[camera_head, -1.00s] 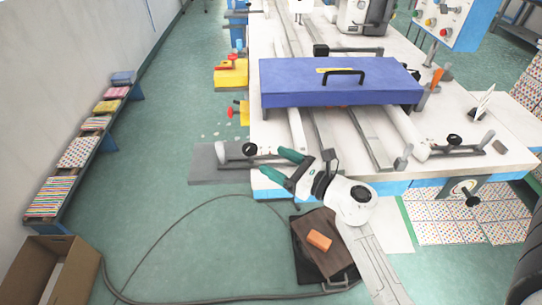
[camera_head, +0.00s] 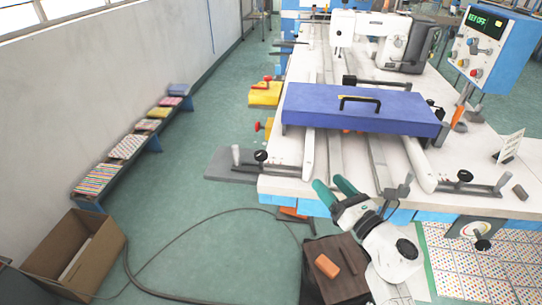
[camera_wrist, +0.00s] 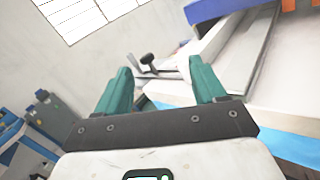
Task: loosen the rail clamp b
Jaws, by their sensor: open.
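Two clamps with black knobs sit on the table's front rail: a left clamp (camera_head: 261,156) and a right clamp (camera_head: 465,176). No lettering shows which is clamp b. My gripper (camera_head: 333,186) has green fingers, spread open and empty, at the table's front edge, to the right of the left clamp and apart from it. In the wrist view, a clamp with a black knob (camera_wrist: 148,60) shows beyond the gap between the fingers of my gripper (camera_wrist: 160,75).
The white table (camera_head: 285,186) carries a blue cover (camera_head: 360,112) with a black handle, and long rails. A brown box (camera_head: 340,280) with an orange block (camera_head: 327,265) stands below my arm. A cable (camera_head: 190,222) and a cardboard box (camera_head: 75,255) lie left.

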